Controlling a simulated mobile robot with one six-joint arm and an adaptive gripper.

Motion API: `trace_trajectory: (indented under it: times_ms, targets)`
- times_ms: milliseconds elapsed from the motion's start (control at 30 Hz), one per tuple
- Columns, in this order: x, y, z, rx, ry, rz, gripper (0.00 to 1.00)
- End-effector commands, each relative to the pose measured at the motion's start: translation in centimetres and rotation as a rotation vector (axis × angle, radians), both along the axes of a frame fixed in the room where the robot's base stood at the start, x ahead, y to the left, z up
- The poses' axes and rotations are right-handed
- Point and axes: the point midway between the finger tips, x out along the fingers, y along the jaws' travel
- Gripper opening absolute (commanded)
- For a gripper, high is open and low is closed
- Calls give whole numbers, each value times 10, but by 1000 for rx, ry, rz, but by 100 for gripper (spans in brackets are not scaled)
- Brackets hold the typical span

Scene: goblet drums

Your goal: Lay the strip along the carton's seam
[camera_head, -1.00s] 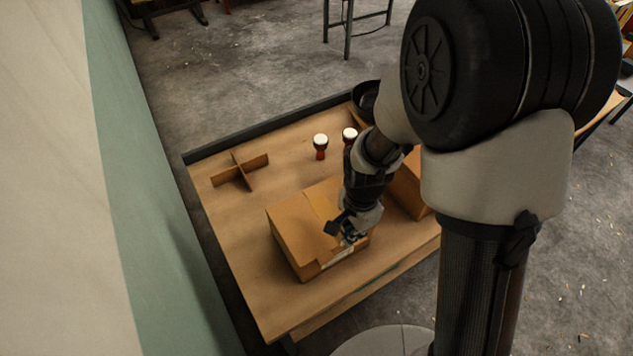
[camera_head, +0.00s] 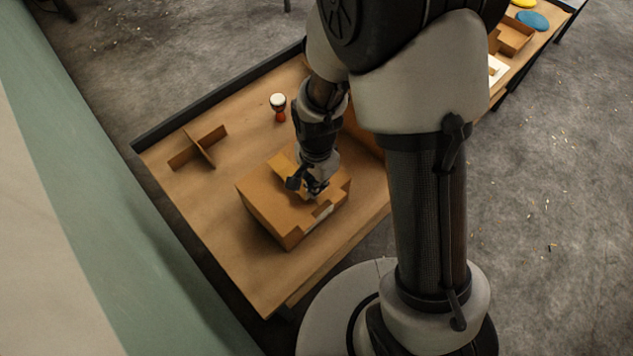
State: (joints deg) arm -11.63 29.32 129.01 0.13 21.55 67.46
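The carton (camera_head: 265,211) is a closed brown cardboard box on the wooden table. A lighter tan strip (camera_head: 281,165) shows on its top at the far side, running toward my gripper. My gripper (camera_head: 307,189) points down over the middle of the carton's top, at or very close to the surface. Its dark fingers hide part of the strip and seam. I cannot tell whether the fingers are open or closed on the strip. A notched tan piece and a white label (camera_head: 323,212) show on the carton's near right side.
A goblet drum (camera_head: 279,107) with a white head stands behind the carton. A crossed cardboard divider (camera_head: 199,147) stands at the left on the table (camera_head: 205,195). Another brown box behind my arm is mostly hidden. The table's left front is clear.

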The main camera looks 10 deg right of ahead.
Motion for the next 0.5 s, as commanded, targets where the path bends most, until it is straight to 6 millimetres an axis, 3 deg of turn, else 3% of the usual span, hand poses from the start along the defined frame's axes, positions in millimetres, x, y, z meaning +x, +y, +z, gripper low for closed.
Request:
trace_trajectory:
  times_ms: [133,500]
  targets:
    - [0,0,-9,0,0,0,0]
    - [0,0,-10,0,0,0,0]
